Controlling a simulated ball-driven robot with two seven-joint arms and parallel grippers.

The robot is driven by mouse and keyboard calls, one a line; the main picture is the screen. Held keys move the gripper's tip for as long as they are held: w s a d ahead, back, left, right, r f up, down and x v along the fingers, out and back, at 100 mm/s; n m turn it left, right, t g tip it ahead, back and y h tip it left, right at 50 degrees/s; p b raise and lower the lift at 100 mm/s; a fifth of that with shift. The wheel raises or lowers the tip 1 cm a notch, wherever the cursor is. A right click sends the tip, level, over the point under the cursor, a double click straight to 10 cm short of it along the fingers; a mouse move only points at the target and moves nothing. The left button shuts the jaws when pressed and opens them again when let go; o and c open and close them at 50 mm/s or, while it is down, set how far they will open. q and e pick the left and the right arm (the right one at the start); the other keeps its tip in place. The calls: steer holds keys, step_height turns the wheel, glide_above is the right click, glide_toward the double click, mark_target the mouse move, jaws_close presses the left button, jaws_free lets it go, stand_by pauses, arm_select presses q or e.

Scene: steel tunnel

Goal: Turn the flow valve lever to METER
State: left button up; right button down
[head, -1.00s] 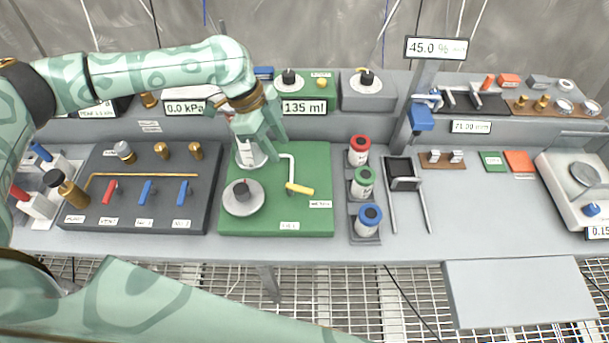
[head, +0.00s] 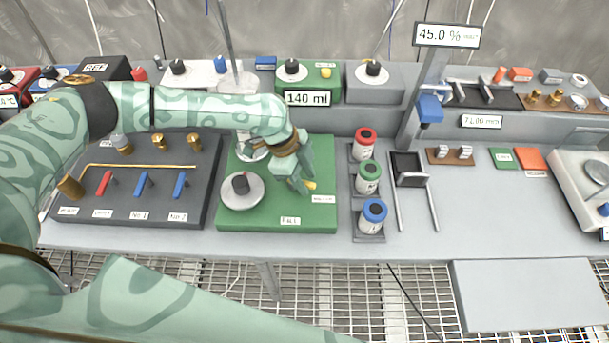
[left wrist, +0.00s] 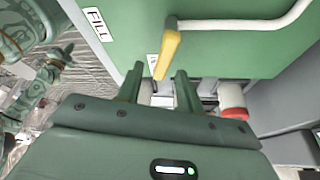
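The green valve panel (head: 265,215) stands on the bench. Its yellow lever (head: 311,185) is partly hidden by my left gripper (head: 300,185); the visible end points right, close to a small label (head: 322,199) that looks like METER. The FILL label (head: 290,220) is at the panel's front edge. In the left wrist view the lever (left wrist: 167,55) points toward my gripper (left wrist: 160,82). The fingers are apart, one on each side of the lever's tip in the picture; I cannot tell whether they touch it.
A display (head: 307,99) behind reads 140 ml. Several capped canisters (head: 368,178) stand right of the panel. A dark panel (head: 140,210) with red and blue levers is at left.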

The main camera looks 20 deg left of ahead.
arm_select(q)
jaws_close()
steer(key=n+p, duration=0.1)
steer(key=p, duration=0.1)
steer(key=w+n+t+p, duration=0.1)
steer(key=n+p, duration=0.1)
steer(key=p, duration=0.1)
steer(key=shift+r, duration=0.35)
steer(key=shift+w+f+n+p, duration=0.1)
steer(key=shift+f+n+p, duration=0.2)
steer(key=shift+n+p, duration=0.15)
steer(key=shift+t, duration=0.3)
jaws_free()
steer(key=shift+a, duration=0.1)
steer(key=p+v, duration=0.3)
steer(key=v, duration=1.3)
